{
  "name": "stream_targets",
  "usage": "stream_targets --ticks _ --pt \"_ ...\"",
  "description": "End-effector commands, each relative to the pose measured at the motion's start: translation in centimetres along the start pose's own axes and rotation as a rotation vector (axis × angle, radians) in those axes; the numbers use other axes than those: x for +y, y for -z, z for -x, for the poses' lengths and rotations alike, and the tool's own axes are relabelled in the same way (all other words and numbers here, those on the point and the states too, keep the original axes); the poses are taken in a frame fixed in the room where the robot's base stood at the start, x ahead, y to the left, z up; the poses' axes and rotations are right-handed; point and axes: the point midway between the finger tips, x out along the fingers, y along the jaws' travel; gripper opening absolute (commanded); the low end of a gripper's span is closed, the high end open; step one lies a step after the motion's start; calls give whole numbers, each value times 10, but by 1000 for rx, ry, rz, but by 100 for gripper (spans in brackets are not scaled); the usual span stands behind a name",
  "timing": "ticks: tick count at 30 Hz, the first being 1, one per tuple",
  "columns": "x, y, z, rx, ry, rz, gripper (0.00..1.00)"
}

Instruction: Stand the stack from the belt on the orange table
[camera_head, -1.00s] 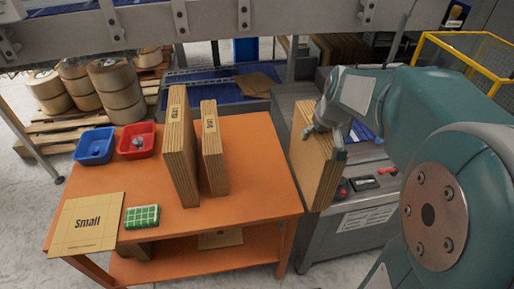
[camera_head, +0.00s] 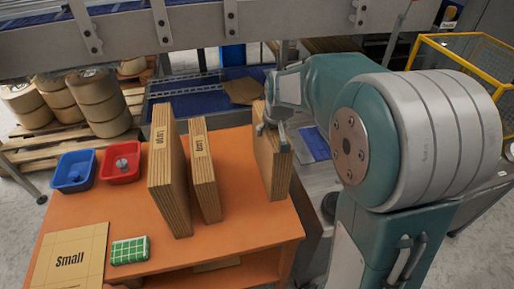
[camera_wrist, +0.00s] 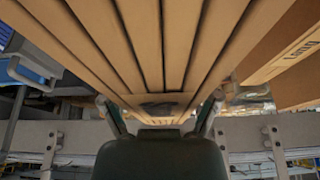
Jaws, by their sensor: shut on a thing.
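My gripper (camera_head: 272,124) is shut on a stack of flat brown cardboard (camera_head: 272,160), gripping it near its top edge. The stack is upright above the right part of the orange table (camera_head: 243,228); I cannot tell whether its lower edge touches the table top. In the wrist view the sheets of the held stack (camera_wrist: 175,45) run away from the gripper (camera_wrist: 162,112) side by side. Two more cardboard stacks stand upright on the table to the left: a larger one (camera_head: 168,178) and a narrower one (camera_head: 204,175) beside it.
A blue bin (camera_head: 74,172), a red bin (camera_head: 121,163), a green checked block (camera_head: 130,250) and a flat "Small" sheet (camera_head: 70,257) are on the table's left side. A grey metal beam (camera_head: 200,30) crosses above. Some bare table top lies between the narrower stack and the held one.

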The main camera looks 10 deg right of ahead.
Motion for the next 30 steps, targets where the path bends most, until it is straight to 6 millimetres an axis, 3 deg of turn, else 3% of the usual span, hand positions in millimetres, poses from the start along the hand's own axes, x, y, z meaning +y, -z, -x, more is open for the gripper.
stream_targets --ticks 6,15,20,30 --pt "-20 5 -42 -3 0 2 18" --pt "-32 9 -66 -1 0 1 18" --pt "-32 -1 -90 -3 -1 0 18" --pt "-32 -2 -94 1 -1 0 18"
